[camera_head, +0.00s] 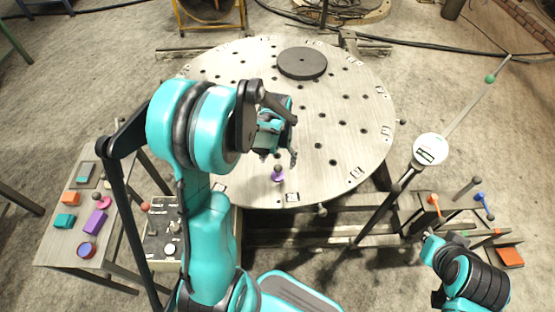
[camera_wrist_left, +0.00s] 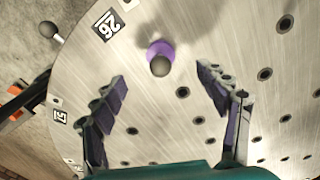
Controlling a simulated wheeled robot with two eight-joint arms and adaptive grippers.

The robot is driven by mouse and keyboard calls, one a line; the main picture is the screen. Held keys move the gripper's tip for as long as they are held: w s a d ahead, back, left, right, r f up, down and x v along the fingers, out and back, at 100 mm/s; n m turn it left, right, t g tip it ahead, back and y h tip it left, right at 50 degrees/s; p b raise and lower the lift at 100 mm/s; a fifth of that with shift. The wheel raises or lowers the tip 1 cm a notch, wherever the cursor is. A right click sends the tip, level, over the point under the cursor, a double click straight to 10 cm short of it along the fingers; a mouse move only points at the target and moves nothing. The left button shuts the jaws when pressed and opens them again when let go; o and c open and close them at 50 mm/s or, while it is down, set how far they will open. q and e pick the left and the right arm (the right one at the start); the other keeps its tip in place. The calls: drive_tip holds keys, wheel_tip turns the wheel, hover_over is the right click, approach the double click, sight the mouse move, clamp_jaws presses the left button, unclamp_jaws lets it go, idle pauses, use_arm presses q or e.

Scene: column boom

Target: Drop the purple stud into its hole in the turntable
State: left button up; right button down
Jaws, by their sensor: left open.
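The purple stud (camera_head: 278,175), with a dark round knob on top, stands on the turntable (camera_head: 225,75) near its front edge. In the left wrist view the stud (camera_wrist_left: 160,50) shows just beyond my open fingers, near the label 26. I cannot tell whether it sits in a hole. My left gripper (camera_head: 284,153) is open and empty over the turntable; in the wrist view the fingertips (camera_wrist_left: 162,73) are apart, with nothing between them. My right gripper (camera_head: 430,239) is small at the lower right; its jaws are unclear.
A dark disc (camera_head: 302,63) lies at the back of the turntable. A side table (camera_head: 60,252) at left holds several coloured blocks. A control box (camera_head: 160,235) stands front left. A round white gauge (camera_head: 430,149) on a pole is at right. Several dark holes dot the plate.

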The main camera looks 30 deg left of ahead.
use_arm(q)
wheel_tip(320, 180, up, 12)
drive_tip(key=s+d+r+m+t, duration=0.2)
drive_tip(key=s+d+r+t, duration=0.1)
drive_tip(key=s+d+t, duration=0.4)
drive_tip(key=shift+s+d+m, duration=0.4)
drive_tip(key=shift+s+d, duration=1.4)
drive_tip(key=shift+s, duration=0.1)
